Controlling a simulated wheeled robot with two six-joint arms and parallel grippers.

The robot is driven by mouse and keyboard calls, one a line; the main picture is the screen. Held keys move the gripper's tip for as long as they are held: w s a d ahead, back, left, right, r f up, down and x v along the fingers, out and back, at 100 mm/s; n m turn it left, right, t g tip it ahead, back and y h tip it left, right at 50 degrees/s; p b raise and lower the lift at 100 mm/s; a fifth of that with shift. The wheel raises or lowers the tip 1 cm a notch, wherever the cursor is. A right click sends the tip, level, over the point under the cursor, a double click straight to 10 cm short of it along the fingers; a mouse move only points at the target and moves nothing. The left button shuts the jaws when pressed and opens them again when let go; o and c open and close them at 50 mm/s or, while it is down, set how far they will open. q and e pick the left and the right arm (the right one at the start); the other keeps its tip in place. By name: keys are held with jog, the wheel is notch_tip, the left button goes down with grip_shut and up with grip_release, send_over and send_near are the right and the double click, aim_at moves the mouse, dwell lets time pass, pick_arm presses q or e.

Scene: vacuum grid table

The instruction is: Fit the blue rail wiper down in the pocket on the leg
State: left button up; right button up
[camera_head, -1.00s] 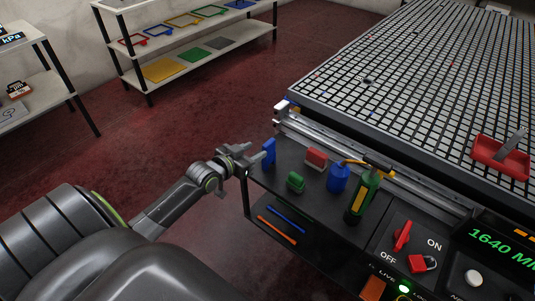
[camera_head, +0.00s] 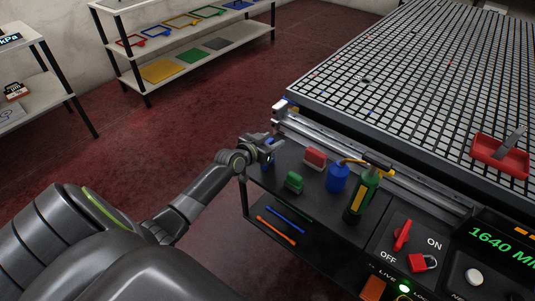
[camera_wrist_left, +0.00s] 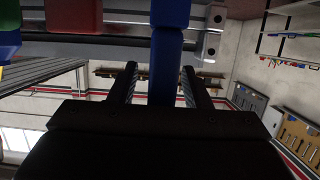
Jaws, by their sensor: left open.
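The blue rail wiper (camera_head: 268,160) stands upright at the left end of the dark ledge in front of the grid table, partly hidden by my left gripper (camera_head: 270,147). In the left wrist view the blue wiper (camera_wrist_left: 170,12) reaches down between the two fingers of my left gripper (camera_wrist_left: 160,78). The fingers are open, with a gap visible on either side of the wiper. I cannot make out the pocket on the leg for certain. My right gripper is not in view.
A green block (camera_head: 293,182), a red block (camera_head: 315,157), a blue can (camera_head: 338,177) and a green bottle (camera_head: 363,192) stand on the ledge right of the wiper. A metal rail (camera_head: 330,148) runs behind them. The floor left of the table is clear.

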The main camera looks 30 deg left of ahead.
pick_arm(q)
grip_shut()
dwell(0.3)
